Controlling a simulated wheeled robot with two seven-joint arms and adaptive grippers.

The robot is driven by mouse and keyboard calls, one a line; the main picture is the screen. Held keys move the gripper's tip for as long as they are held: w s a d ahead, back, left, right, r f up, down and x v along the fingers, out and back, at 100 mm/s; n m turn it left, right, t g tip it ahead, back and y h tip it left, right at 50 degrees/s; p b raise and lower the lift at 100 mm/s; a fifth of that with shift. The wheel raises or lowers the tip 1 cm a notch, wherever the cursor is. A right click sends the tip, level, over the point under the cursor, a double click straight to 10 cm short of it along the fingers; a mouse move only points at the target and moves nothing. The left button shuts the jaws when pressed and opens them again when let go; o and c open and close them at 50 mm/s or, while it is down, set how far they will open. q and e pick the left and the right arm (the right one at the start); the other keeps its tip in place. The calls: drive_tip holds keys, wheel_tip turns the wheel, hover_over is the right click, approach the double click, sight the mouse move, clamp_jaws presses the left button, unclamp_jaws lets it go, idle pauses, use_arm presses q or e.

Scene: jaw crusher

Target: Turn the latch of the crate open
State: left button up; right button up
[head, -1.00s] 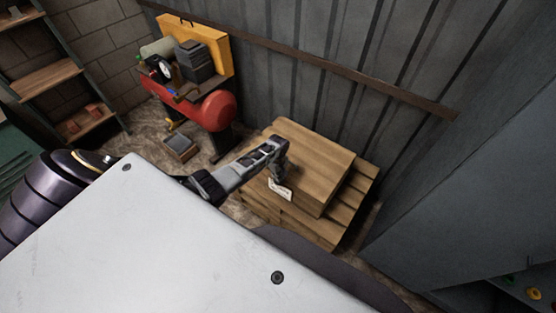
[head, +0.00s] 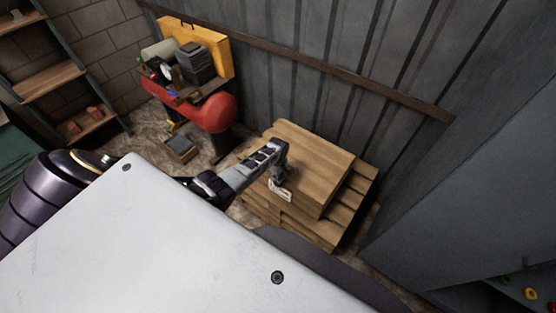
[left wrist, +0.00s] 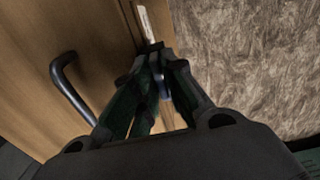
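The wooden crate (head: 318,163) stands against the corrugated wall, with a pale label (head: 280,190) on its near side. In the left wrist view the crate (left wrist: 40,35) fills the left side, with a dark bar handle (left wrist: 70,88) on it. My left gripper (head: 281,173) is at the crate's near side, beside the label. In the left wrist view its fingers (left wrist: 164,62) are drawn close together around a narrow grey metal piece, seemingly the latch (left wrist: 163,84). The fingers hide most of it, so its angle is unclear. My right gripper is not in view.
The crate rests on wooden pallets (head: 337,230). A red compressor (head: 213,111) and a yellow panel (head: 205,40) stand to the left. A shelf (head: 48,80) is at far left, and a large grey metal body (head: 480,170) at right. Bare floor (left wrist: 250,60) lies beside the crate.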

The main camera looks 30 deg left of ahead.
use_arm(q)
drive_tip(key=shift+o, duration=1.3)
drive_tip(key=shift+r, duration=0.1)
drive_tip(key=shift+r, duration=0.1)
wheel_tip(320, 180, up, 12)
drive_tip(key=shift+f, duration=0.2)
drive_tip(key=shift+f, duration=0.1)
idle(0.6)
